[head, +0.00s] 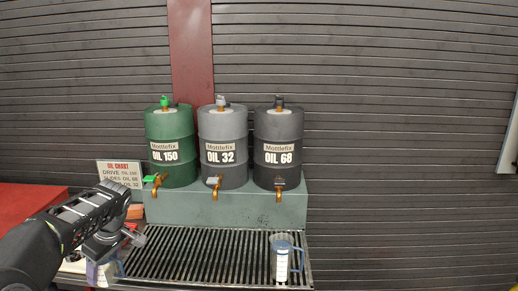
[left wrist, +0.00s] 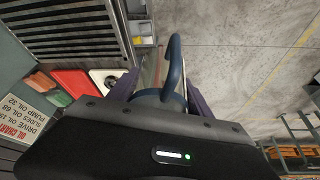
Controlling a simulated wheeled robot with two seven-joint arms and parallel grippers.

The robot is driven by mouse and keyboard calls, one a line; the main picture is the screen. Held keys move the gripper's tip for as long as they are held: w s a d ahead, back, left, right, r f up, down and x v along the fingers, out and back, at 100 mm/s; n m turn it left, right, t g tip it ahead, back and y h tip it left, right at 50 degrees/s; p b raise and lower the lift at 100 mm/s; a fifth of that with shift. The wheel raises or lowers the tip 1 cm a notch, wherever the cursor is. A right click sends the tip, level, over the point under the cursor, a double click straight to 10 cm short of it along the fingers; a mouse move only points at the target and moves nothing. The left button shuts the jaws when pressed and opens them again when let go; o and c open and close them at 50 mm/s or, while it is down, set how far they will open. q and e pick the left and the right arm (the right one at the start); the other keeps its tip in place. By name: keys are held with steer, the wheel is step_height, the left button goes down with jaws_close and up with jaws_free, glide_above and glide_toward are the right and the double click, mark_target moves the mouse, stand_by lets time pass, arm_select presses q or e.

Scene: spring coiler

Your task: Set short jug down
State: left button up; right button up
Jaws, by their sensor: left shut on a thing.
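My left gripper (head: 108,246) is at the lower left in the head view, left of the drip grate. It is shut on a clear jug with a blue handle, which I take as the short jug (head: 103,273); its lower part is cut off by the frame. The left wrist view shows its blue handle (left wrist: 174,65) between the two fingers (left wrist: 158,84). Whether the jug touches a surface below is not clear. A second clear jug with blue rim and handle (head: 281,262) stands upright on the grate's right end. My right gripper is not in view.
The slatted grate (head: 195,255) is bare left of the second jug. Behind it, green, grey and black drums (head: 222,150) with brass taps stand on a grey-green block (head: 230,206). An oil chart sign (head: 119,174) and a red surface (head: 30,205) are at left.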

mark_target(114, 266)
arm_select(q)
steer(key=shift+w+r+m+t, duration=0.2)
steer(key=shift+w+m+t, duration=0.1)
steer(key=shift+m, duration=0.1)
steer(key=shift+w+d+f+m, duration=0.35)
steer(key=shift+w+f+m, duration=0.15)
steer(key=shift+w+f, duration=0.05)
steer(key=shift+w+d+f+m, duration=0.3)
steer(key=shift+w+f+m, duration=0.2)
steer(key=shift+f, duration=0.05)
steer(key=s+d+f+m+t+h, duration=0.1)
steer(key=s+d+f+m, duration=0.1)
steer(key=d+m, duration=0.2)
steer(key=s+d+f+m+t+h, duration=0.1)
steer(key=s+d+f+m, duration=0.1)
steer(key=d, duration=0.9)
steer(key=s+d+f+m+t+h, duration=0.1)
steer(key=s+d+f+m+h, duration=0.1)
steer(key=d+f+m, duration=0.2)
steer(key=d+m, duration=0.2)
steer(key=d, duration=0.1)
steer(key=shift+s+d, duration=0.25)
steer(key=shift+d, duration=0.15)
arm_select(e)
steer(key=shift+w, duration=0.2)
arm_select(q)
steer(key=shift+f, duration=0.15)
